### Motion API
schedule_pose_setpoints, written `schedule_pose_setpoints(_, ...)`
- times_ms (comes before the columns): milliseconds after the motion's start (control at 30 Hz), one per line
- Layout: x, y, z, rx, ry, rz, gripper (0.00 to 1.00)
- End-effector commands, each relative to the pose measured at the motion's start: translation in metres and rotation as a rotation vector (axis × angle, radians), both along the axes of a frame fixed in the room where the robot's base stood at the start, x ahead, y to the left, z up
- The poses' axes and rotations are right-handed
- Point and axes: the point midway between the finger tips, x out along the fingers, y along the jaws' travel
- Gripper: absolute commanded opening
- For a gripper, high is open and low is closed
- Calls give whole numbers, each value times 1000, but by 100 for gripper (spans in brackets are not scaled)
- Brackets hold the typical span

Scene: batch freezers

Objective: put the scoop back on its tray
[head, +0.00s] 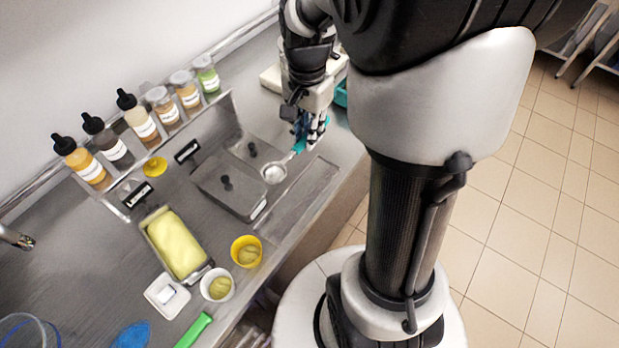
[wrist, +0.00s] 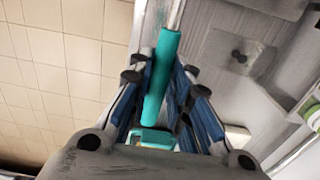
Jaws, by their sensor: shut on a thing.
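The scoop has a teal handle (head: 299,147) and a round metal bowl (head: 274,174). My gripper (head: 311,127) is shut on the handle, with the bowl pointing left and toward the front of the picture. In the wrist view the teal handle (wrist: 162,75) runs between the two blue-padded fingers. The bowl hangs near the right side of a lidded pan; whether it touches anything is not clear. A flat grey rectangular tray-like surface (head: 312,186) lies right of the bowl; I cannot tell for sure that it is the scoop's tray.
Lidded pans with black knobs (head: 228,184) are sunk in the steel counter. Several bottles and jars line the back. A small white square dish (head: 167,296) sits at front left.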

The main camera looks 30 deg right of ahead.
Motion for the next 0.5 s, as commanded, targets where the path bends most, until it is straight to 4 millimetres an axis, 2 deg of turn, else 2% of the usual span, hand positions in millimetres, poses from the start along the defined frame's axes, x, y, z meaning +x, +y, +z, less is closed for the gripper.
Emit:
schedule_pose_setpoints(167,-3,1,-37,3,7,-8,0)
schedule_pose_setpoints(500,-3,1,-128,2,5,-6,0)
